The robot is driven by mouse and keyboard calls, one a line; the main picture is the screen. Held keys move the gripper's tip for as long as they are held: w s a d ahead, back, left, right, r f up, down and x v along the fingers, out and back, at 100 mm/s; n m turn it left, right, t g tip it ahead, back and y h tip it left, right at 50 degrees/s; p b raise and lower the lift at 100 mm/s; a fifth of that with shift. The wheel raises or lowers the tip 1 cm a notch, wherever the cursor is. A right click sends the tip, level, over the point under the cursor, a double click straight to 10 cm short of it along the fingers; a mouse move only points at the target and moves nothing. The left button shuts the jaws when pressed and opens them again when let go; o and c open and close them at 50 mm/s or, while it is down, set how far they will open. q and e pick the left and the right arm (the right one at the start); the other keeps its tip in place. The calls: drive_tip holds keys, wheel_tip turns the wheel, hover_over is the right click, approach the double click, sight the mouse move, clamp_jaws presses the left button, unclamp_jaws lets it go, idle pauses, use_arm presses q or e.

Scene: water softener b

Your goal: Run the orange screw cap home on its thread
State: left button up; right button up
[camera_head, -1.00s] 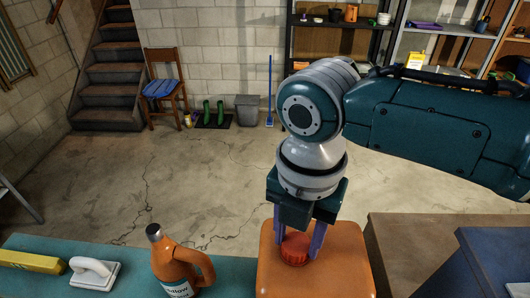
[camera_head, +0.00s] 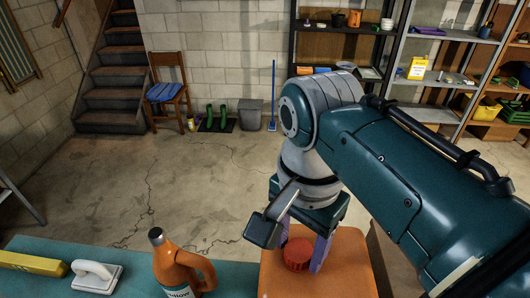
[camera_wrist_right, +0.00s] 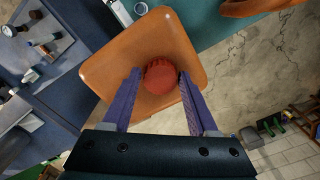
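The orange-red ribbed screw cap (camera_head: 298,254) sits on top of the orange container (camera_head: 345,262) at the front of the bench. In the right wrist view the cap (camera_wrist_right: 161,77) lies between the two purple fingers of my right gripper (camera_wrist_right: 159,76). A small gap shows on the cap's left side; the right finger is very close to its edge. My right gripper (camera_head: 303,248) points down over the container, open around the cap. The thread under the cap is hidden. My left gripper is in neither view.
An orange jug (camera_head: 178,266) stands left of the container on the teal bench top (camera_head: 135,247). A white-handled float (camera_head: 96,276) and a yellow bar (camera_head: 32,263) lie farther left. A brown box edge (camera_head: 383,262) stands close on the container's right.

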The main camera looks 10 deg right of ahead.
sight(298, 249)
drive_tip(key=o, duration=0.3)
wheel_tip(298, 249, up, 7)
drive_tip(key=shift+w+b, duration=0.15)
drive_tip(key=shift+b, duration=0.8)
drive_tip(key=s+d+f+n, duration=0.1)
drive_tip(key=s+d+n, duration=0.1)
drive_tip(key=s, duration=0.1)
drive_tip(key=s+d+f+n+t+p, duration=0.1)
drive_tip(key=s+d, duration=0.1)
drive_tip(key=s+d+f+n, duration=0.1)
drive_tip(key=s+d+n, duration=0.1)
drive_tip(key=s, duration=0.1)
drive_tip(key=shift+s+d+n+t+p, duration=0.3)
drive_tip(key=shift+t, duration=0.1)
drive_tip(key=s+n, duration=0.2)
drive_tip(key=s+d+r+n+t, duration=0.1)
drive_tip(key=s+n, duration=0.1)
drive_tip(key=s, duration=0.1)
drive_tip(key=s+r+n, duration=0.1)
drive_tip(key=s+n, duration=0.2)
drive_tip(key=shift+d+r+t, duration=0.25)
drive_tip(key=shift+d+t, duration=0.1)
drive_tip(key=shift+t, duration=0.05)
